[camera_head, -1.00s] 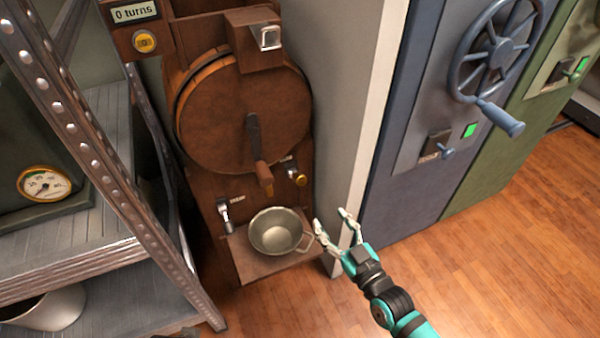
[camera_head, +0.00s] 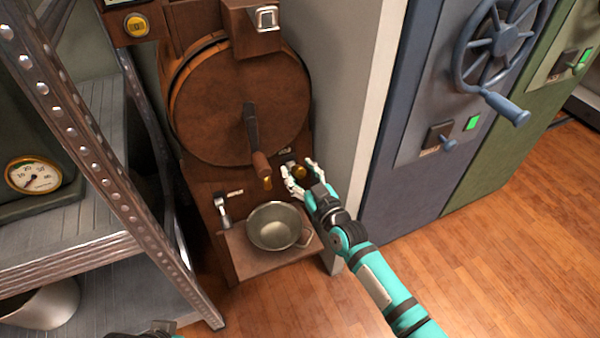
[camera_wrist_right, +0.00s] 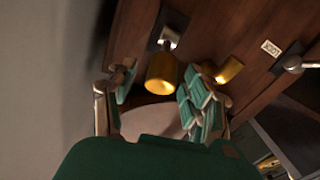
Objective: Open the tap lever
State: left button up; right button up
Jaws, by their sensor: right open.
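The tap lever (camera_head: 299,171) has a brass-coloured grip on a metal mount, low on the right of the wooden drum machine. In the right wrist view the brass grip (camera_wrist_right: 162,73) hangs from its mount, between the fingers as seen from the camera. My right gripper (camera_head: 299,175) is open around or just in front of the lever; I cannot tell whether it touches. The fingers (camera_wrist_right: 158,95) also show in the wrist view. A second brass piece (camera_wrist_right: 230,70) is to the right of the lever.
A metal bowl (camera_head: 273,226) stands on the wooden ledge (camera_head: 245,265) below. A crank handle (camera_head: 257,150) hangs in front of the drum. A small lever (camera_head: 222,208) sits left of the bowl. A pale wall (camera_head: 352,130) is close on the right; a metal shelf (camera_head: 75,252) stands left.

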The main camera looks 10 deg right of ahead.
grip_shut()
dwell(0.3)
dwell(0.3)
